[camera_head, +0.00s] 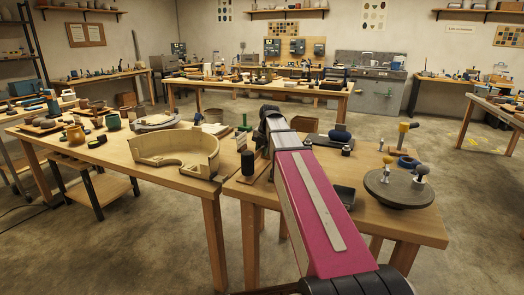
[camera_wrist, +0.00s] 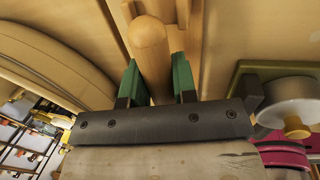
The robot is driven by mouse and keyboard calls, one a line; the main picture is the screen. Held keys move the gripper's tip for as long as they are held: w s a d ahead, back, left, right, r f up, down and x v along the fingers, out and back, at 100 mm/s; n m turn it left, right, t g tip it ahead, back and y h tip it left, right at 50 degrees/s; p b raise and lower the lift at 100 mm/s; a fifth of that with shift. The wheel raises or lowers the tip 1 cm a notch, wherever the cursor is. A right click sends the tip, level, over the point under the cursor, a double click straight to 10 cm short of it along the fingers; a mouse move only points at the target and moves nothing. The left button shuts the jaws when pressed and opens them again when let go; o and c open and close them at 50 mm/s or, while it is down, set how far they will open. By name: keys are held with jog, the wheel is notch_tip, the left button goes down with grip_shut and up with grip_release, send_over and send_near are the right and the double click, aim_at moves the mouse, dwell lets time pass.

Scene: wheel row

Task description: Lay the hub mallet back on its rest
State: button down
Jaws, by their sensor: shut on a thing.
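In the wrist view my gripper (camera_wrist: 157,78) has its green-padded fingers on both sides of a round pale wooden handle (camera_wrist: 149,45), which I take to be the hub mallet's. The handle runs away from the palm; its rounded end shows near the top. The mallet's head does not show. Pale wooden parts (camera_wrist: 190,25) lie just beyond the handle; I cannot tell whether they belong to the rest or whether the handle touches them. In the head view my magenta arm covers much of the right bench, and I cannot make out the mallet or its rest.
A cream curved splash pan (camera_head: 175,150) stands on the left bench (camera_head: 115,150). A grey wheel disc (camera_head: 398,190) with small knobbed tools stands at the right bench's (camera_head: 385,225) right end. Open floor lies beyond the benches.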

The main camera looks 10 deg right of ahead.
jog(key=shift+f, duration=0.75)
jog(key=c, duration=0.8)
grip_release()
jog(key=shift+v, duration=4.05)
